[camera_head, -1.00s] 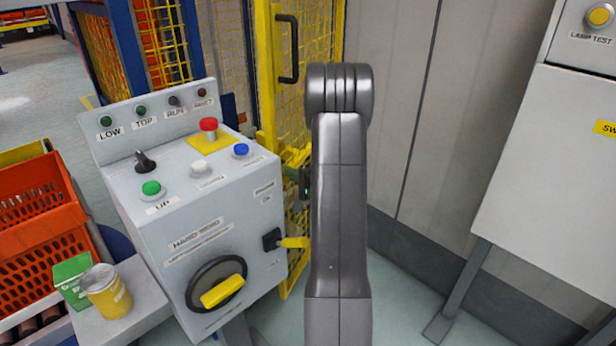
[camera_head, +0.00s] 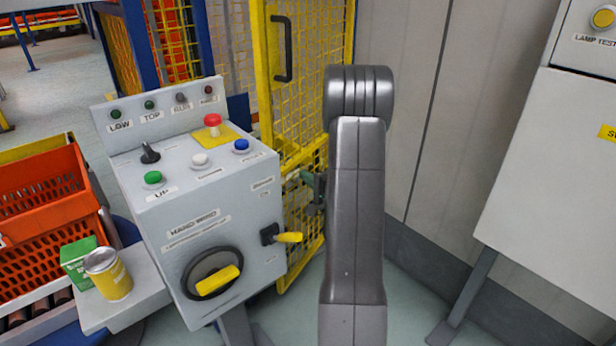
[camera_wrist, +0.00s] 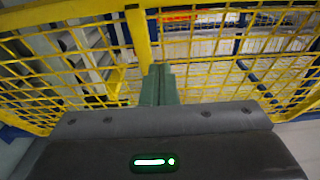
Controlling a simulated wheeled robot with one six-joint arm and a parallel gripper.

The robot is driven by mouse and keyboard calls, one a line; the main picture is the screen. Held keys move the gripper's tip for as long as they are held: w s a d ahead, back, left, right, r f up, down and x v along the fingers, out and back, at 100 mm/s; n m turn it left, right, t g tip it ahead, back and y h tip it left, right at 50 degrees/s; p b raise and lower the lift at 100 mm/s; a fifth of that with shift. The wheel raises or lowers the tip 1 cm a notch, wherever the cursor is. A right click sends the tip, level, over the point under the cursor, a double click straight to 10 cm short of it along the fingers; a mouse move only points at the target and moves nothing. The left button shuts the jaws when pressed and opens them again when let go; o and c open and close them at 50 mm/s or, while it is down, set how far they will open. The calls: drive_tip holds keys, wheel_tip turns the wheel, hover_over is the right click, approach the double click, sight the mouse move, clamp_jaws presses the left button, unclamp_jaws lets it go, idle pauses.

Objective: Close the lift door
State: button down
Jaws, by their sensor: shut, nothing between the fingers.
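The lift door is a yellow mesh gate (camera_head: 264,90) with a black vertical handle (camera_head: 283,48), behind the control box and left of my arm. Its yellow frame and mesh also fill the wrist view (camera_wrist: 138,35). My gripper (camera_wrist: 158,82) is shut and empty, its green fingers together close to a yellow bar of the mesh. Whether the fingertips touch the mesh I cannot tell. In the head view my gripper (camera_head: 308,180) is partly hidden behind my grey arm, low beside the gate. The handle stands above my gripper, with nothing on it.
A grey control box (camera_head: 230,230) with buttons and a yellow-handled switch stands left of my arm. Orange crates (camera_head: 45,185), a can (camera_head: 108,275) and a green carton are at far left. A grey cabinet (camera_head: 555,180) stands at right, before a grey wall.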

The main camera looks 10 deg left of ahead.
drive_tip(key=s+d, duration=0.3)
drive_tip(key=s, duration=0.5)
drive_tip(key=w+d+r+n+g+p, duration=0.2)
drive_tip(key=w+d+n+g+p, duration=0.3)
drive_tip(key=p, duration=0.5)
drive_tip(key=w+a+f, duration=0.1)
drive_tip(key=a+f, duration=0.1)
drive_tip(key=a, duration=0.5)
drive_tip(key=w+a+f+g, duration=0.1)
drive_tip(key=a, duration=0.6)
drive_tip(key=shift+w+a+f+m, duration=0.15)
drive_tip(key=shift+w+f+m, duration=0.25)
drive_tip(key=w+a+p, duration=0.1)
drive_tip(key=w+a, duration=0.2)
drive_tip(key=a, duration=0.7)
drive_tip(key=shift+w+a, duration=0.35)
drive_tip(key=shift+w, duration=0.05)
